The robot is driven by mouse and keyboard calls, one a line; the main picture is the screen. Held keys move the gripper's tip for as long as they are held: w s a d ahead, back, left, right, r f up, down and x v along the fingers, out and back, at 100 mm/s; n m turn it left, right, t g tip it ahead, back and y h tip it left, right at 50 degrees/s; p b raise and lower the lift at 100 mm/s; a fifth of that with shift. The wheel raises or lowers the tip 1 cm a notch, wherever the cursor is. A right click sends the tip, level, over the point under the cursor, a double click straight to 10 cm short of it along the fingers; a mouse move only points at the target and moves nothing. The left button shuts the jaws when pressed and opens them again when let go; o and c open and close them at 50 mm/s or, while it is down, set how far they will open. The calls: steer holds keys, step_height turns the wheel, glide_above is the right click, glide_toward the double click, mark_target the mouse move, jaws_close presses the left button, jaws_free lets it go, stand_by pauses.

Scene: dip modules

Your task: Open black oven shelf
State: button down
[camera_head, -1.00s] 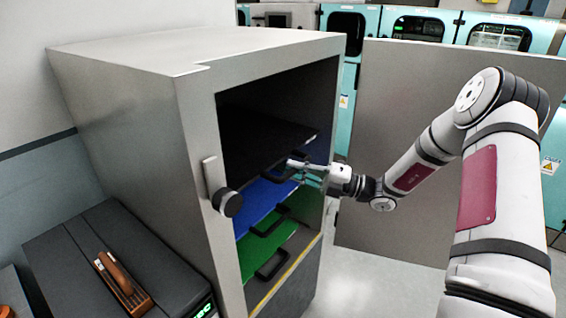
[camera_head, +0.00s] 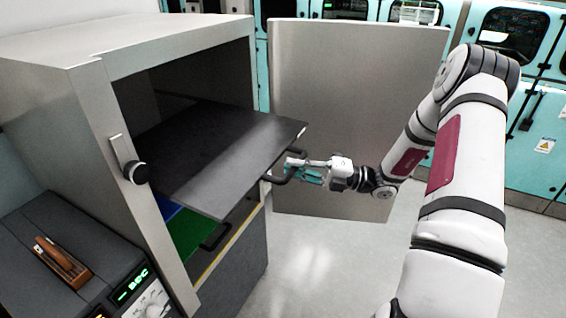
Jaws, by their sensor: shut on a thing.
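The black oven shelf (camera_head: 215,150) is slid partly out of the grey oven (camera_head: 62,95), its front part sticking out past the opening. Its dark handle (camera_head: 279,178) is at the front edge. My gripper (camera_head: 292,170) is at this handle, shut on it. The fingertips are small in the picture and partly merge with the handle. The blue shelf (camera_head: 168,207) and the green shelf (camera_head: 190,236) are below, inside the oven and partly hidden by the black shelf.
The oven door (camera_head: 350,110) stands wide open behind my gripper. A dark grey device (camera_head: 75,250) with a brown handle (camera_head: 62,262) and a dial stands at the lower left. The floor (camera_head: 310,260) in front of the oven is clear.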

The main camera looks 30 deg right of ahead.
steer(key=shift+s+d, duration=0.3)
steer(key=shift+s, duration=0.15)
steer(key=c, duration=1.6)
jaws_free()
steer(key=shift+o, duration=0.2)
steer(key=v, duration=1.2)
